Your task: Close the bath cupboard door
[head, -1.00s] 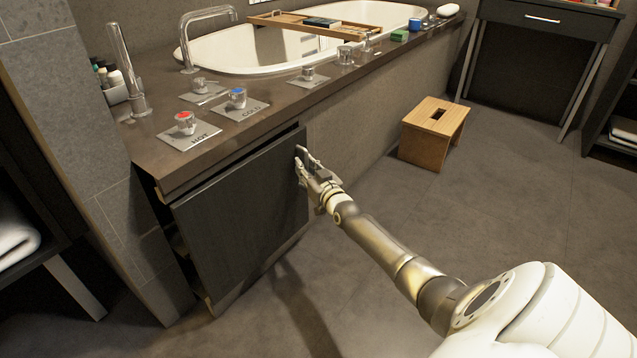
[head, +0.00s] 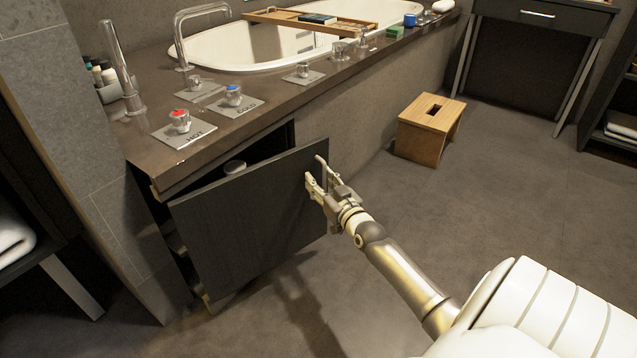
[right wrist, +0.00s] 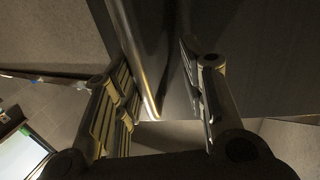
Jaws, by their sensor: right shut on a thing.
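The bath cupboard door (head: 250,215) is a dark panel in the front of the tub surround. It stands ajar, its right edge swung out from the surround and a dark gap showing above it. In the right wrist view the two fingers (right wrist: 162,100) flank a shiny upright edge, with a dark panel (right wrist: 275,60) on the right. My left gripper is out of view.
A rounded pale item (head: 235,167) shows inside the cupboard. The stone counter (head: 150,150) with taps overhangs the door. A wooden stool (head: 430,130) stands on the floor to the right. The floor between stool and door is clear apart from my arm.

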